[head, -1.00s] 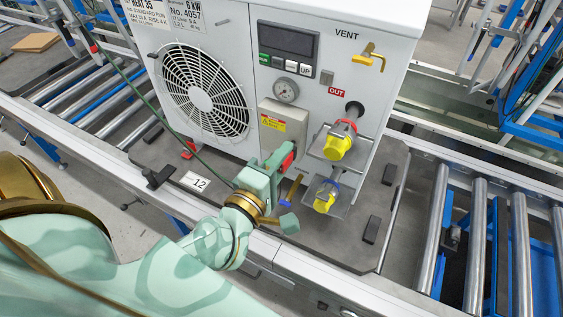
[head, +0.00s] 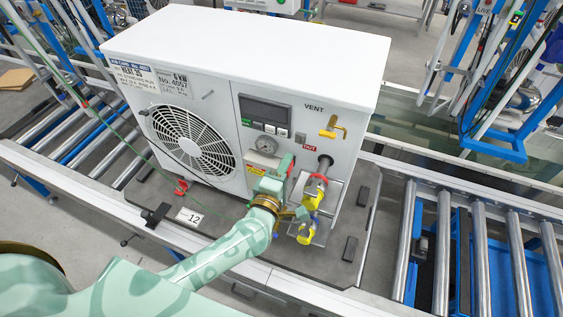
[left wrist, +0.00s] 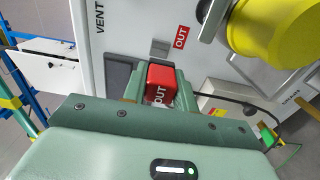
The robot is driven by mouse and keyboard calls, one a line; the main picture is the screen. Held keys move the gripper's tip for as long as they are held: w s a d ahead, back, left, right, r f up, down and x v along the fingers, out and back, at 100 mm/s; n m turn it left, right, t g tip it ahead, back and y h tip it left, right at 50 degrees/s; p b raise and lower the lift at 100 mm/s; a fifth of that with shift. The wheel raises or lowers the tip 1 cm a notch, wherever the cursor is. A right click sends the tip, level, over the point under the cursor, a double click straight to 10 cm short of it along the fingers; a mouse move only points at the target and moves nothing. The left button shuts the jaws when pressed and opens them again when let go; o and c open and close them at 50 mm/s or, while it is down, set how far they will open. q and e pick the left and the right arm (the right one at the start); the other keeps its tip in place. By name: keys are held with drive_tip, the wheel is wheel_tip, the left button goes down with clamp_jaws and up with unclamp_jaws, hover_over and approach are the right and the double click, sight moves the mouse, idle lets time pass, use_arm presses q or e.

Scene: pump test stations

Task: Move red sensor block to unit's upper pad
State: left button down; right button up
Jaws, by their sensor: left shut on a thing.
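The red sensor block (left wrist: 162,82), marked OUT, is held between the fingers of my left gripper (left wrist: 160,88) in the left wrist view. In the head view, my left gripper (head: 284,172) is in front of the unit (head: 225,95), beside the gauge and pipe fittings, and mostly hides the block. The small grey upper pad (head: 300,137) is on the unit's front, beside the red OUT label (head: 309,148). It also shows in the left wrist view (left wrist: 160,48), just beyond the block. Block and pad look apart. My right gripper is not seen.
A pipe with a red ring (head: 317,177) and yellow-capped fittings (head: 312,198) stick out just right of my left gripper. A brass valve (head: 332,127) projects above them. A gauge (head: 266,145) is to the left. A roller conveyor (head: 480,250) runs off to the right.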

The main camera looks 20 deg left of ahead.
sight(300, 140)
use_arm(q)
drive_tip(key=shift+w, duration=0.1)
drive_tip(key=w+b, duration=0.1)
drive_tip(key=w, duration=0.4)
drive_tip(key=shift+w+d+b, duration=0.1)
drive_tip(key=shift+w+b, duration=0.2)
drive_tip(key=shift+r+p, duration=0.1)
drive_tip(key=shift+p, duration=0.4)
idle(2.1)
drive_tip(key=shift+w, duration=0.6)
idle(0.4)
drive_tip(key=c, duration=1)
unclamp_jaws()
drive_tip(key=s, duration=1.6)
drive_tip(key=shift+s+a, duration=0.2)
drive_tip(key=shift+a, duration=0.05)
